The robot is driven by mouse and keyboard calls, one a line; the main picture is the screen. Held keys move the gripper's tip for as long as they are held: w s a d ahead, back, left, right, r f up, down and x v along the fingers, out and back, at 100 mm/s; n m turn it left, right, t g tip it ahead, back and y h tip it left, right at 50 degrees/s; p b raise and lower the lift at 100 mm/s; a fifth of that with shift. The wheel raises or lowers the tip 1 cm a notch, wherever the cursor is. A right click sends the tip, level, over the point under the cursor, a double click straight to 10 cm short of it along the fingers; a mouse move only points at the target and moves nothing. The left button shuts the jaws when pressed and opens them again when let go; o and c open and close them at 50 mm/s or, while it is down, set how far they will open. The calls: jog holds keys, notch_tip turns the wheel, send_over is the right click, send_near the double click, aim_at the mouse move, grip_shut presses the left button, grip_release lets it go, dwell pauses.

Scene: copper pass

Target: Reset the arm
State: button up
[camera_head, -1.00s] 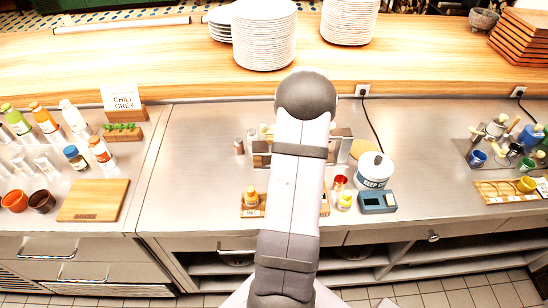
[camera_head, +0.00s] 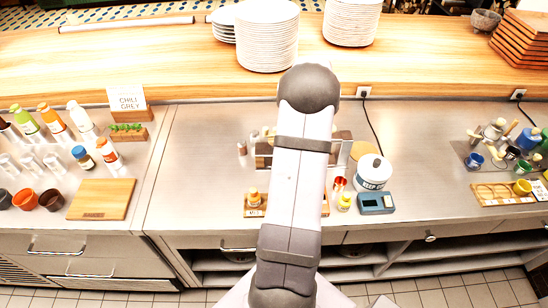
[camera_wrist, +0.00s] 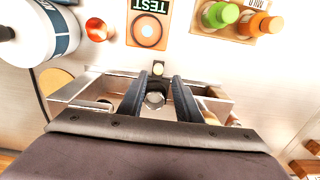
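My arm (camera_head: 295,190) stretches over the middle of the steel counter in the head view and hides my gripper there. In the wrist view my gripper (camera_wrist: 158,84) shows two dark fingers with a clear gap between them. A small round grey thing shows in the gap; I cannot tell its distance, but neither finger visibly closes on it. The fingers are over a metal rack (camera_wrist: 75,88).
The white pot (camera_head: 373,172) and blue scale-like device (camera_head: 376,203) stand right of my arm. Bottles (camera_head: 107,152) and a wooden board (camera_head: 101,199) are at left. Plate stacks (camera_head: 267,37) stand on the back ledge. Paint-like pots (camera_head: 474,160) are at right.

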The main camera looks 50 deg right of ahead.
jog(key=w+a+r+n, duration=0.2)
jog(key=w+a, duration=0.1)
jog(key=a, duration=0.7)
jog(key=w+a+r+n, duration=0.2)
jog(key=w+a, duration=0.1)
jog(key=a, duration=0.7)
jog(key=s+a+n, duration=0.2)
jog(key=s+a, duration=0.3)
jog(key=a, duration=0.4)
jog(key=s+a+n, duration=0.3)
jog(key=s+a, duration=0.2)
jog(key=a, duration=0.5)
jog(key=shift+a+b, duration=0.15)
jog(key=shift+b, duration=0.15)
